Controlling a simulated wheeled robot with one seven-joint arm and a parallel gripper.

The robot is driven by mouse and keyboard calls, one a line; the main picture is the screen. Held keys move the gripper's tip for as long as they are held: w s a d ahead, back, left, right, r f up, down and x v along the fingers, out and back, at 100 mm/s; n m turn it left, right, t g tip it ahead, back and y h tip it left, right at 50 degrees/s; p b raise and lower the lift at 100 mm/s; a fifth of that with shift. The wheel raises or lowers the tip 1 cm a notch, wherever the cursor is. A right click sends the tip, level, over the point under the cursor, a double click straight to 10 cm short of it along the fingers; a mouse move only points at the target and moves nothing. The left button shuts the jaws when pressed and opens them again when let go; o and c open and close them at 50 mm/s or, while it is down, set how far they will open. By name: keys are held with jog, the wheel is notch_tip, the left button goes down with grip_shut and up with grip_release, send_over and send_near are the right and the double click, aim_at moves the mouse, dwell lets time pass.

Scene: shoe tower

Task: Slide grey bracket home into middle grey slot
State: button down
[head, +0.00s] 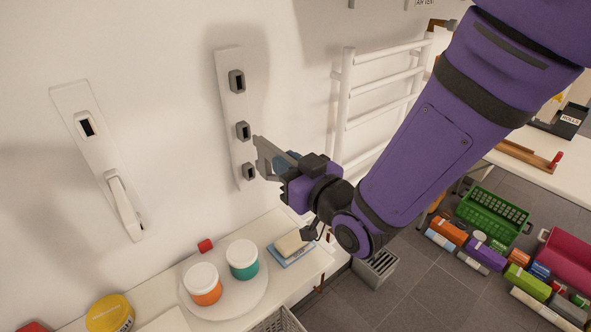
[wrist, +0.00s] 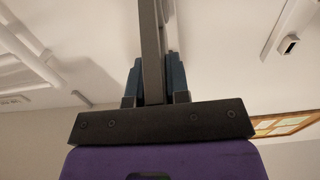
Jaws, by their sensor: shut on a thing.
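The grey bracket (head: 264,158) is held by my gripper (head: 286,166), just right of the grey-slot strip in the head view. In the wrist view the bracket (wrist: 151,45) stands between the two blue fingers of my gripper (wrist: 155,85), which is shut on it. The white strip (head: 229,108) on the wall carries the top grey slot (head: 237,81), the middle grey slot (head: 243,131) and the bottom grey slot (head: 249,172). The middle slot looks empty. The bracket's end appears beside the lower two slots; its distance from the wall is unclear.
Another strip (head: 74,98) at left has a white slot (head: 88,125) and a white bracket (head: 124,206). A white rail rack (head: 345,110) is right of the grey-slot strip. Below, an orange jar (head: 203,285) and a teal jar (head: 243,260) stand on a round tray (head: 221,314).

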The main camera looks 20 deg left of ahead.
aim_at(272, 153)
jog(key=shift+x, duration=0.95)
jog(key=shift+x, duration=1.4)
dwell(1.2)
jog(key=c, duration=1)
grip_release()
jog(key=v, duration=1)
jog(key=shift+s+d, duration=0.2)
jog(key=shift+d, duration=0.1)
